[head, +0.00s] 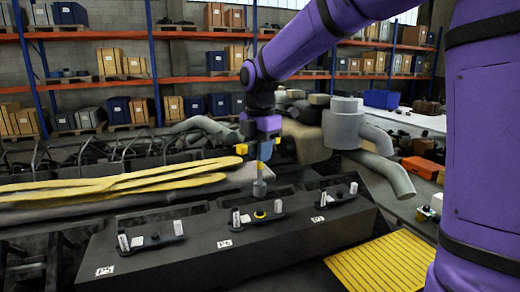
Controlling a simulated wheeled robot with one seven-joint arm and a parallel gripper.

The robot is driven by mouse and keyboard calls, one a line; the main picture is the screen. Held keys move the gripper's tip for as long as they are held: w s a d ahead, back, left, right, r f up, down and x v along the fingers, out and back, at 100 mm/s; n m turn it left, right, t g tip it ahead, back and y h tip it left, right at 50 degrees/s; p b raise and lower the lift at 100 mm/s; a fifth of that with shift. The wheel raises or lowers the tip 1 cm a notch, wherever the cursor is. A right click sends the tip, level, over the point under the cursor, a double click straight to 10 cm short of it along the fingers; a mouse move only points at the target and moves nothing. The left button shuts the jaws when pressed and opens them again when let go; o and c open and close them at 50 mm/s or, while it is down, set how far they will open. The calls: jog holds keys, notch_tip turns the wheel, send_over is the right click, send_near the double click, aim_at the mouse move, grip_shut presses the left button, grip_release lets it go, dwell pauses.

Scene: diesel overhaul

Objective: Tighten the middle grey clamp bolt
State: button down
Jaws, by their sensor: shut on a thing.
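A long dark block (200,253) carries three low black clamps, each with upright pale grey posts. The middle clamp (256,214) has one grey post at its left (236,218) and one at its right (278,206). I cannot tell which part is the grey clamp bolt. My gripper (263,150) has yellow fingertips and is shut on a slim tool with a grey cylindrical end (259,188). The tool hangs upright over the middle clamp, its lower end apart from the yellow-ringed spot.
The left clamp (152,240) and right clamp (337,198) flank the middle one. Grey bent pipes (385,172) stand behind right. A yellow ribbed mat (385,265) lies at the front right.

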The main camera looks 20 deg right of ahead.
jog(key=n, duration=0.3)
jog(key=shift+f+n, duration=0.25)
jog(key=shift+n, duration=0.05)
jog(key=n, duration=0.4)
jog(key=shift+f, duration=1.85)
